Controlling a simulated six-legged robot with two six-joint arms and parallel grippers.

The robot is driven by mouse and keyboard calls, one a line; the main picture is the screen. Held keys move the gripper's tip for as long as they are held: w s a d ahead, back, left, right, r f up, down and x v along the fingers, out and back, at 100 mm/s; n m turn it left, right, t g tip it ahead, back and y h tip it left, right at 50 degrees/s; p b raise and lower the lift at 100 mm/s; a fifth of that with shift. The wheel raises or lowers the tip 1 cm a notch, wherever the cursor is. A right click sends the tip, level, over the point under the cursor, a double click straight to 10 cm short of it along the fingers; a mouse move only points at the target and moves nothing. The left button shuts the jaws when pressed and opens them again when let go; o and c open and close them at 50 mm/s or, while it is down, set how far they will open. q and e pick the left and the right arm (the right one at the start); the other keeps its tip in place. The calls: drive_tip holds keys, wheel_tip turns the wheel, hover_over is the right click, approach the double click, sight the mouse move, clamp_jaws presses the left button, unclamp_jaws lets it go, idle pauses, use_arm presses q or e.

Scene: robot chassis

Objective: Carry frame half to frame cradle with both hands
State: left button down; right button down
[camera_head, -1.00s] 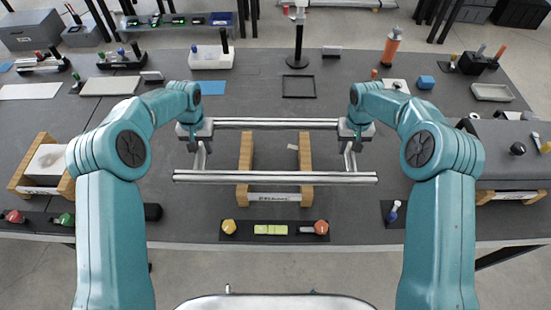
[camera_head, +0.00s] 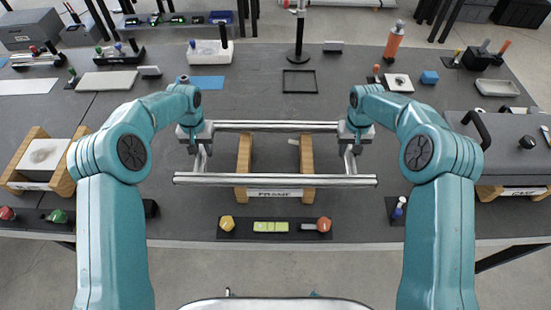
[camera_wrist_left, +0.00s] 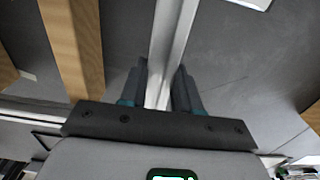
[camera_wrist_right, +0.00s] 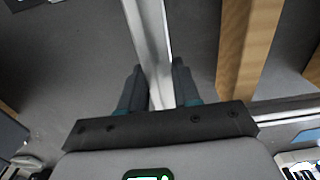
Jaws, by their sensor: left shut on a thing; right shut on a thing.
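The frame half (camera_head: 275,180) is a silver tubular rectangle with two long bars and a short bar at each end. It is held level over the middle of the table. My left gripper (camera_head: 197,147) is shut on its left end bar; the left wrist view shows the bar (camera_wrist_left: 168,35) between the fingers. My right gripper (camera_head: 353,146) is shut on the right end bar, seen in the right wrist view (camera_wrist_right: 147,35). The frame cradle (camera_head: 307,155), two wooden blocks with a white label in front, stands below the frame between the grippers. I cannot tell the gap.
A dark strip (camera_head: 243,235) with yellow, green and red parts lies in front of the cradle. Other wooden supports stand left (camera_head: 68,181) and right (camera_head: 487,191). A black stand (camera_head: 298,40) and a thin black square frame (camera_head: 299,81) are behind.

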use_arm(q)
drive_tip(key=shift+w+f, duration=0.15)
drive_tip(key=shift+f, duration=0.35)
use_arm(e)
drive_tip(key=shift+w+f, duration=0.1)
drive_tip(key=shift+f, duration=0.4)
use_arm(q)
drive_tip(key=c, duration=0.8)
unclamp_jaws()
drive_tip(key=shift+r, duration=0.1)
use_arm(e)
drive_tip(key=c, duration=0.8)
unclamp_jaws()
drive_tip(key=shift+r, duration=0.1)
use_arm(q)
drive_tip(key=shift+r, duration=0.1)
use_arm(e)
drive_tip(key=shift+r, duration=0.1)
use_arm(q)
drive_tip(key=shift+r, duration=0.35)
use_arm(e)
drive_tip(key=shift+r, duration=0.1)
use_arm(q)
wheel_tip(320, 180, up, 11)
use_arm(e)
wheel_tip(320, 180, up, 12)
drive_tip(key=shift+f, duration=0.2)
use_arm(q)
drive_tip(key=shift+s+r, duration=0.1)
drive_tip(key=shift+s, duration=0.15)
